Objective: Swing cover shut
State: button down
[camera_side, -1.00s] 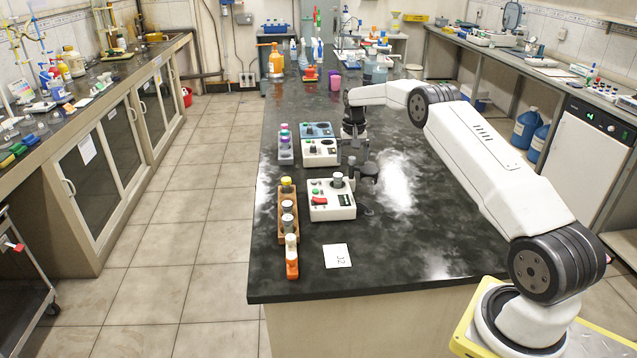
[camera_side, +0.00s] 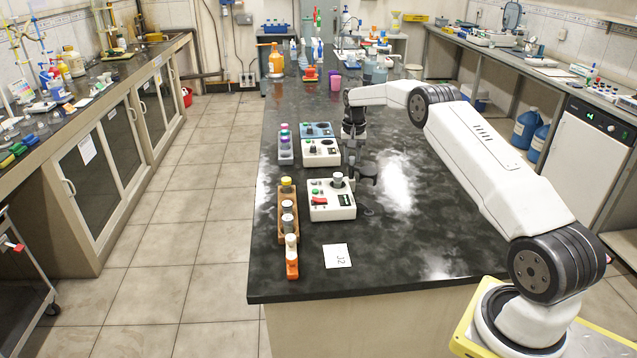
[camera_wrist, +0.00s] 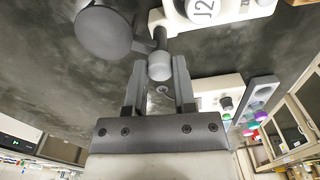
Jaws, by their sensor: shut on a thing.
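The cover (camera_wrist: 104,33) is a dark grey round disc on a short arm, with a pale grey upright knob (camera_wrist: 160,66) beside it. The cover stands out to the side of a white instrument box (camera_wrist: 222,10), clear of the round "J2" cap on top. In the side view the cover (camera_side: 366,181) is small and dark, just right of the nearer white box (camera_side: 331,199). My gripper (camera_wrist: 160,80) is shut on the knob, with one finger on each side. In the side view my gripper (camera_side: 353,157) partly hides the knob.
A second white box (camera_side: 320,153) and a blue box (camera_side: 318,130) stand behind. A vial rack (camera_side: 281,213) is left of the nearer box, and a grey rack (camera_side: 286,152) is farther back. A card marked J2 (camera_side: 337,256) lies in front. The dark bench to the right is clear.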

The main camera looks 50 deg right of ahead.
jog(key=m, duration=1)
jog(key=shift+m, duration=0.4)
